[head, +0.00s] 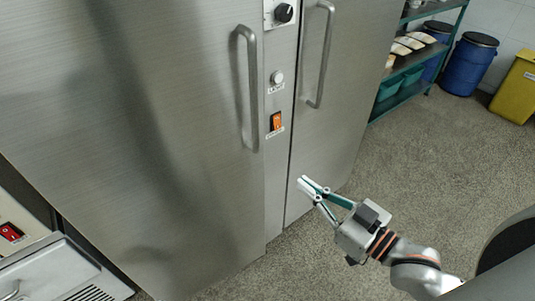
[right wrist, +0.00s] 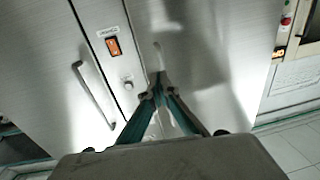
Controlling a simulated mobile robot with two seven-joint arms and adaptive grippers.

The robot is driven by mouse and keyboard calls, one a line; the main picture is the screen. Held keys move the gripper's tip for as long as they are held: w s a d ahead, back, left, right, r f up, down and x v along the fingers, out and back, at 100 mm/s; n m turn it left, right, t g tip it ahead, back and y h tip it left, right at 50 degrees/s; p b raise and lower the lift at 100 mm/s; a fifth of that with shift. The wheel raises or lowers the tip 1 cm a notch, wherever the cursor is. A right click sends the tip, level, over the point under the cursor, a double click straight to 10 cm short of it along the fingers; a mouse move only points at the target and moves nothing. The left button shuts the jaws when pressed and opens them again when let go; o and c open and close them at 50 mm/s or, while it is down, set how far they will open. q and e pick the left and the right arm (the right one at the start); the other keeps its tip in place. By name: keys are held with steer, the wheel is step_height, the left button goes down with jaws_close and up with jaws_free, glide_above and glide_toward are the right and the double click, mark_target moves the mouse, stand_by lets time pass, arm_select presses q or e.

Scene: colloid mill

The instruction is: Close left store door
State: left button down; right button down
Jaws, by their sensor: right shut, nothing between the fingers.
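The left store door (head: 130,110) is a large brushed-steel panel filling the left of the head view. Its vertical bar handle (head: 250,90) is near its right edge. It looks flush or nearly flush with the narrow centre panel; I cannot tell whether it is fully shut. In the right wrist view, which looks upside down, this door (right wrist: 215,60) is on the right, with its handle partly behind my fingers. My right gripper (head: 308,188) is shut and empty, in front of the lower right door, apart from both handles. My left gripper is not in view.
The centre panel has a knob (head: 284,12) and an orange switch (head: 276,121). The right store door (head: 340,90) is beside it and looks shut. A shelf rack (head: 408,75), blue drums (head: 468,65) and a yellow bin (head: 517,88) stand behind right. Floor at right is clear.

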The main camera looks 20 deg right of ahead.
mark_target(258, 149)
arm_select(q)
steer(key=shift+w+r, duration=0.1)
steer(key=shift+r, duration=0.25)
arm_select(e)
steer(key=x, duration=1.3)
steer(key=shift+w+a+f, duration=0.15)
steer(key=shift+w, duration=0.1)
arm_select(q)
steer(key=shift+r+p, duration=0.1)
steer(key=shift+p, duration=0.2)
